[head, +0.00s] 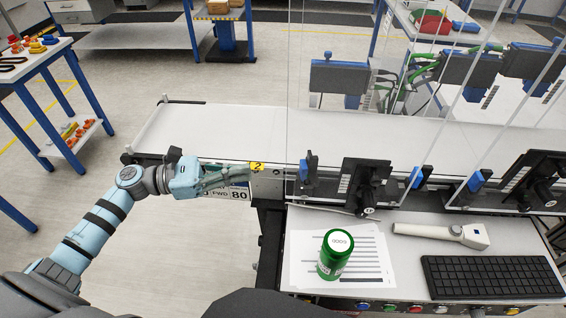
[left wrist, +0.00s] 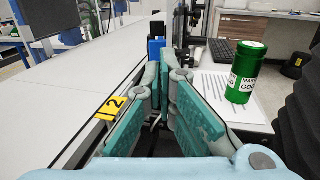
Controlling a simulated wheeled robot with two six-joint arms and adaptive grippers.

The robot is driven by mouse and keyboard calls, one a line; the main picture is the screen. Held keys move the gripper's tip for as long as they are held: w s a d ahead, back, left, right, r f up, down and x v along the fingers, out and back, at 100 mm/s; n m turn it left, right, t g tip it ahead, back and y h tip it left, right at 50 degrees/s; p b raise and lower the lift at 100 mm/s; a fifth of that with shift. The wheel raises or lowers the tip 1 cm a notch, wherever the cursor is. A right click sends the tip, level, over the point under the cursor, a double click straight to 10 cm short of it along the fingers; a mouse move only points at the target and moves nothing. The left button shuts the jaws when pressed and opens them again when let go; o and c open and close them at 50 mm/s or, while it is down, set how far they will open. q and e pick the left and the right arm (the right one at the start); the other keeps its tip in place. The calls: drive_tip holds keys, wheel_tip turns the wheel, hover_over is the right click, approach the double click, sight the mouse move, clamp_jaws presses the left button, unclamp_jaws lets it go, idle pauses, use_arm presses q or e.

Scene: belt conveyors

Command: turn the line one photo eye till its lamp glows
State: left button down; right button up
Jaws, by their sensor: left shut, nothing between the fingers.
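A blue block-shaped device (head: 309,167) stands on the near edge of the belt just right of my left gripper; it looks like a photo eye. A blue device (left wrist: 156,48) also shows straight ahead of the fingertips in the left wrist view. More blue devices (head: 417,178) and (head: 475,181) stand farther right along the line. I cannot tell which belongs to line one, and I see no lit lamp. My left gripper (head: 247,176) is shut and empty, at the belt's front edge by a yellow tag marked 2 (head: 257,167), apart from the blue device. My right gripper is not in view.
A white belt (head: 230,130) runs across behind the gripper, with clear panels over its right part. A desk at front right holds a green jar (head: 335,255), papers, a handheld scanner (head: 440,234) and a keyboard (head: 490,277). Black mounts (head: 365,185) stand behind it.

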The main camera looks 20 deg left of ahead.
use_arm(q)
drive_tip(key=x, duration=0.3)
drive_tip(key=p+x, duration=0.1)
drive_tip(key=x, duration=0.3)
drive_tip(key=w+x, duration=0.1)
drive_tip(key=x, duration=0.2)
drive_tip(key=shift+w+f, duration=0.1)
drive_tip(key=shift+f, duration=0.1)
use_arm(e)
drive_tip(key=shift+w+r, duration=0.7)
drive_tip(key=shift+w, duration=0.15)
